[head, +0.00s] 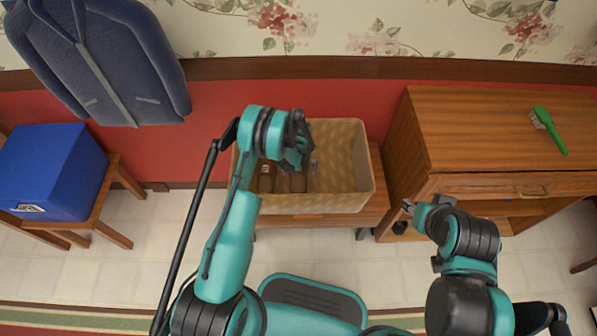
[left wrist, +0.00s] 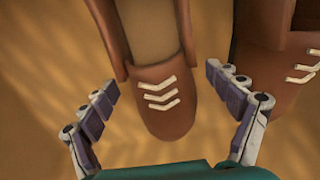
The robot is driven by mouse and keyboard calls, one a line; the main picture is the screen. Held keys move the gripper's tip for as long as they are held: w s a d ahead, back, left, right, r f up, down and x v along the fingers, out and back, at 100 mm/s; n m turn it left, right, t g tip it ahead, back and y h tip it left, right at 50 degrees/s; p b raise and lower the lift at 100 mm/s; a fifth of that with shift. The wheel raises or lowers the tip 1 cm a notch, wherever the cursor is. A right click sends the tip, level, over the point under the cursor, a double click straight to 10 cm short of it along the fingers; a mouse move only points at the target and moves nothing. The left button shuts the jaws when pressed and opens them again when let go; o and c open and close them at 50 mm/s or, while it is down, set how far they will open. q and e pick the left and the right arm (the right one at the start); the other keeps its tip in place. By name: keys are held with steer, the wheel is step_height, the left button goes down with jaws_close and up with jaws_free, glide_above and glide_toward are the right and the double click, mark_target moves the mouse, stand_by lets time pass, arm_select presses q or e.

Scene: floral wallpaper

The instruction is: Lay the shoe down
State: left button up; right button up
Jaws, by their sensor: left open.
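Two brown shoes with cream laces lie side by side in a woven tan basket (head: 345,150). In the left wrist view one shoe (left wrist: 165,105) is in the middle, its toe toward me, and the other shoe (left wrist: 275,70) is at the right, partly cut off. In the head view a shoe (head: 298,183) shows below my left gripper (head: 308,168), which reaches into the basket. In the left wrist view the fingers of my left gripper (left wrist: 168,125) are spread on either side of the middle shoe's toe, apart from it. My right gripper (head: 408,206) is outside the basket, small in view.
The basket stands on a low wooden bench (head: 375,210). A wooden cabinet (head: 450,130) at the right bears a green brush (head: 550,130). A blue box (head: 50,170) sits on a wooden stool (head: 95,215) at the left. A dark blue garment (head: 100,60) hangs on the wall.

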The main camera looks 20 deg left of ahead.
arm_select(q)
step_height(320, 180, up, 12)
steer(key=shift+d+f, duration=0.1)
steer(key=shift+f, duration=0.15)
stand_by(0.5)
steer(key=s+r+t, duration=0.1)
steer(key=s+r, duration=0.2)
steer(key=r, duration=0.5)
steer(key=s+r+m+t, duration=0.1)
steer(key=s+r, duration=0.2)
steer(key=r, duration=0.4)
steer(key=s+r+t, duration=0.1)
steer(key=s+r, duration=0.2)
steer(key=r, duration=0.5)
steer(key=s+r+m+t, duration=0.1)
steer(key=s+r+t, duration=0.1)
steer(key=s, duration=0.6)
steer(key=s+r+m+t, duration=0.1)
steer(key=s+r+t, duration=0.1)
steer(key=s, duration=0.7)
steer(key=shift+a+r, duration=0.2)
steer(key=shift+r, duration=0.65)
steer(key=shift+s, duration=0.1)
